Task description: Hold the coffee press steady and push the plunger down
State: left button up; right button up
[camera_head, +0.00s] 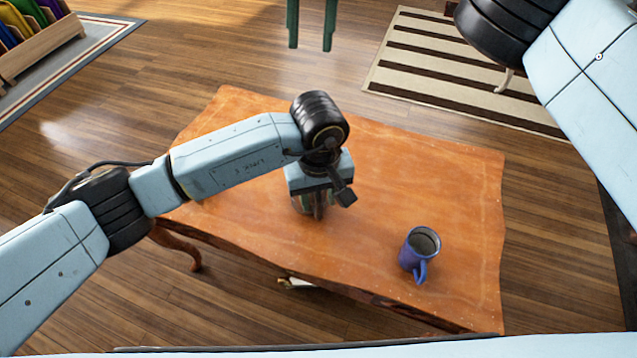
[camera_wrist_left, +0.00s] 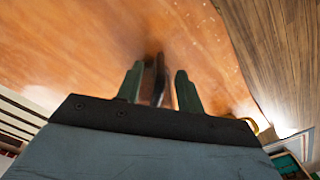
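My left gripper (camera_wrist_left: 160,66) points down at the wooden table. In the left wrist view its two green fingers stand apart. A thin dark upright piece (camera_wrist_left: 159,82) shows between them, with small gaps at either side; I cannot tell for sure whether it is the coffee press's handle. In the head view the left gripper (camera_head: 309,212) is low over the middle of the table, and my own wrist hides most of what is under it. No plunger can be made out. My right gripper (camera_head: 311,48) is open and empty, high at the top of the head view.
The orange wooden table (camera_head: 430,180) has a wavy edge. A blue mug (camera_head: 411,258) stands upright on its near right part, handle toward me. The table right of my left gripper is otherwise clear. A striped rug (camera_head: 420,75) and a rack of coloured items (camera_head: 40,50) lie beyond.

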pick_arm(q)
jog(key=shift+f, duration=0.2)
grip_shut()
dwell(0.3)
dwell(1.0)
